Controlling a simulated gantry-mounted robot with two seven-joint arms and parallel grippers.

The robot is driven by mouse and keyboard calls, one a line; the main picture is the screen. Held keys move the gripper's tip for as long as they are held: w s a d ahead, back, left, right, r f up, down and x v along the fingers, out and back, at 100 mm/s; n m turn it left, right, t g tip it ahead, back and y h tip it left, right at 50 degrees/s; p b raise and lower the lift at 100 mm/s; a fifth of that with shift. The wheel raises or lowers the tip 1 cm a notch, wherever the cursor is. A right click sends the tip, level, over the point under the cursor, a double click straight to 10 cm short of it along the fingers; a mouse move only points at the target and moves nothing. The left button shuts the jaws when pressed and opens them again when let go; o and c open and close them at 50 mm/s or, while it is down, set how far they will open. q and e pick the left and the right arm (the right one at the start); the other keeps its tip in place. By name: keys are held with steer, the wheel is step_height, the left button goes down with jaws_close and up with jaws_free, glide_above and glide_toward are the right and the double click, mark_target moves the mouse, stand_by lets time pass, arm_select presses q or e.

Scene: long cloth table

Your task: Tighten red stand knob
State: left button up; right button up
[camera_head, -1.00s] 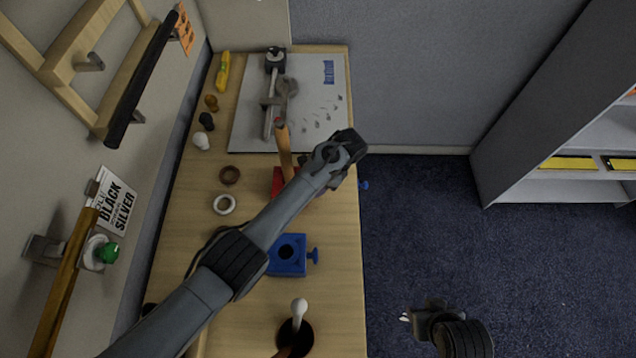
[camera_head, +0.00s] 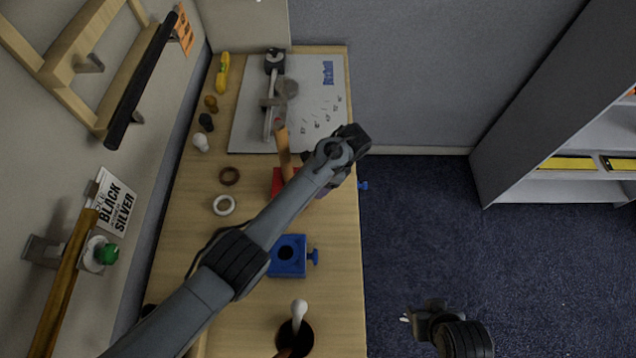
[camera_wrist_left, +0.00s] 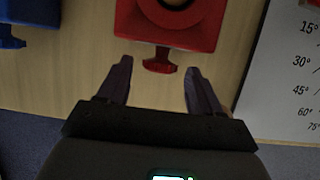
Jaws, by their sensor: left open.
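The red stand (camera_head: 279,181) is on the wooden table in the head view, largely covered by my left arm. In the left wrist view the red stand (camera_wrist_left: 202,36) shows a round opening, and the red knob (camera_wrist_left: 160,65) sticks out from its near side. My left gripper (camera_wrist_left: 159,69) is open, with one dark finger on each side of the knob's outer end; I see gaps on both sides. The knob is hidden in the head view. My right gripper (camera_head: 408,319) hangs over the blue carpet, away from the table; its jaws are too small to read.
A blue stand (camera_head: 288,258) with a side knob is nearer on the table. A brown wooden stick (camera_head: 284,150) rises by the red stand. A white angle-marked board (camera_head: 312,112) lies behind it. A cup (camera_head: 294,338) holds tools at the front.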

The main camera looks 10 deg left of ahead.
arm_select(q)
steer(key=v, duration=0.8)
steer(key=shift+d+r, duration=0.15)
steer(key=shift+r, duration=0.1)
